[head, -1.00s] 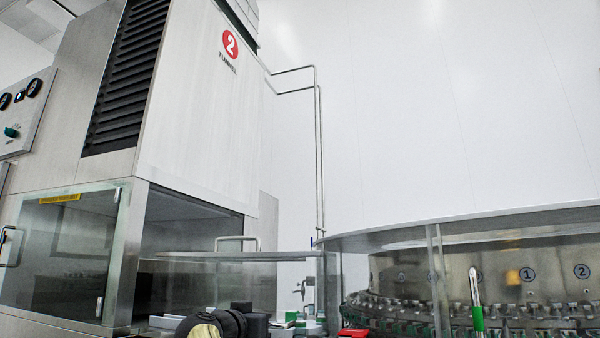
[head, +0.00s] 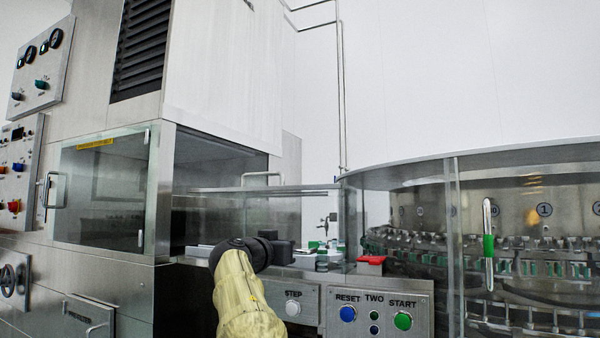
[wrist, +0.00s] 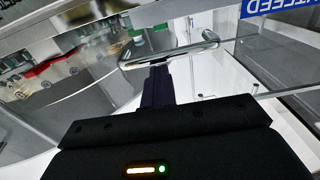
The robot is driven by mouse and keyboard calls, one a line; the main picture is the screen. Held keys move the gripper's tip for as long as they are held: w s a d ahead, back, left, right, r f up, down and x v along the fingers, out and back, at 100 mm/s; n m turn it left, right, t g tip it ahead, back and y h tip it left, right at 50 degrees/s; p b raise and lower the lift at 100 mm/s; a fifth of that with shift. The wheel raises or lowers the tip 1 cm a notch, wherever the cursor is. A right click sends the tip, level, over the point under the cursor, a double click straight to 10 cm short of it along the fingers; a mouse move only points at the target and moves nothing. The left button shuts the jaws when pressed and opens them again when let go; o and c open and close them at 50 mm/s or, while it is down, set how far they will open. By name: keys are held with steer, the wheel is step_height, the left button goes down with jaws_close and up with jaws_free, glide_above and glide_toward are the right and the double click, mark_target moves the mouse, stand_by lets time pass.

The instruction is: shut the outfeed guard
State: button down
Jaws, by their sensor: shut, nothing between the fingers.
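The outfeed guard (head: 225,205) is a clear panel between the tunnel housing and the round washer. A silver bar handle (head: 262,177) rises at its upper edge in the head view. The handle also crosses the wrist view (wrist: 180,52), beside a blue label (wrist: 280,5) that reads upside down and is cut off by the frame. My gripper (wrist: 158,66) is shut and empty, its dark fingers pointing at the bar. The tips look very close to the bar; I cannot tell whether they touch.
A control panel (head: 375,325) with STEP, RESET and START buttons lies below. A red block (head: 371,260) sits on the ledge right of my wrist. The tunnel's glass door (head: 100,190) is at left; the washer's curved clear guard (head: 400,215) is at right.

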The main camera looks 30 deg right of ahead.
steer(key=f+v, duration=0.1)
steer(key=v, duration=0.8)
steer(key=shift+a+b, duration=0.2)
steer(key=shift+b, duration=0.25)
steer(key=shift+s, duration=0.1)
